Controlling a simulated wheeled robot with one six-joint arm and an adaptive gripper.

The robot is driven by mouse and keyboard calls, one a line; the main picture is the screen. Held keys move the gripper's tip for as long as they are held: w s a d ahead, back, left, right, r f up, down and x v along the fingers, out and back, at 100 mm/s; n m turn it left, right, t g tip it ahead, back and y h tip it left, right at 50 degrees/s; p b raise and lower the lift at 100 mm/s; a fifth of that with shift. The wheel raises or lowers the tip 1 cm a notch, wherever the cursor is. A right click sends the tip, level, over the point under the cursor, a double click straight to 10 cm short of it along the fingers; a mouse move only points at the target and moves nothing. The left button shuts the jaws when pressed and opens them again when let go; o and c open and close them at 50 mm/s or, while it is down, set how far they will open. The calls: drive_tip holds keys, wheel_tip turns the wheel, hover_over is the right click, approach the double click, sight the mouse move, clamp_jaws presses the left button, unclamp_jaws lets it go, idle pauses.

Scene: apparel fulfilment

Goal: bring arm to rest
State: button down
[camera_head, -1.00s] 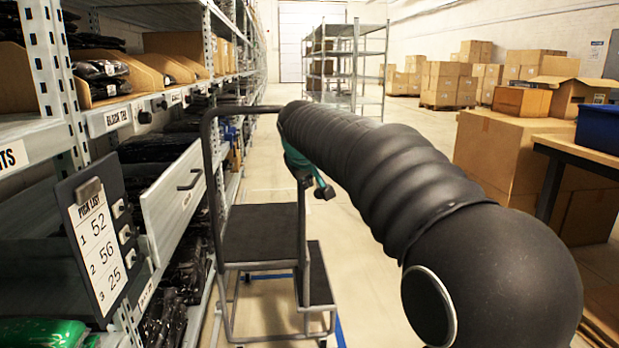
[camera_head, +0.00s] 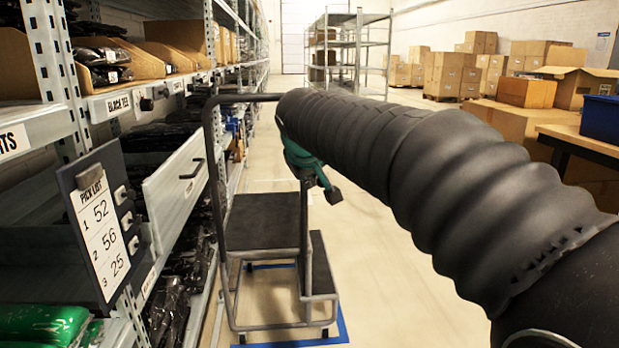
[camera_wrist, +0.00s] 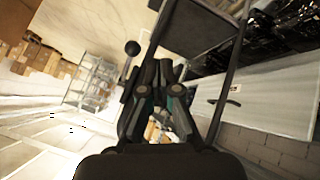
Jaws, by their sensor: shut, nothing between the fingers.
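My arm, in its black ribbed sleeve, reaches from the lower right of the head view toward the middle. My gripper (camera_head: 333,195) hangs at its far end as a small dark and green shape, largely hidden behind the arm, in front of the step trolley (camera_head: 262,222). In the wrist view, my gripper (camera_wrist: 163,72) has its two dark fingers close together and shut, with nothing held. The trolley's dark frame and platform show beyond the fingers in that view.
Shelving with garment bins (camera_head: 100,68) runs along the left. A drawer front (camera_head: 176,195) and a pick list board (camera_head: 101,225) stick out from it. A blue bin (camera_head: 601,118) sits on a table at right. Cartons (camera_head: 455,75) stand behind. The aisle floor (camera_head: 385,285) is clear.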

drive_tip(key=s+f+g, duration=0.2)
drive_tip(key=s+f, duration=0.2)
drive_tip(key=f, duration=0.3)
drive_tip(key=s+d+f+m+p, duration=0.1)
drive_tip(key=s+d+m+p, duration=0.1)
drive_tip(key=s+d, duration=0.3)
drive_tip(key=s+d+f+m+p, duration=0.2)
drive_tip(key=s+d, duration=0.3)
drive_tip(key=s, duration=0.9)
drive_tip(key=s+d+f+m+g+p, duration=0.1)
drive_tip(key=s+d+m+p, duration=0.1)
drive_tip(key=s+d, duration=0.3)
drive_tip(key=s, duration=0.4)
drive_tip(key=shift+s+f+y+p, duration=0.15)
drive_tip(key=shift+s+y+p, duration=0.15)
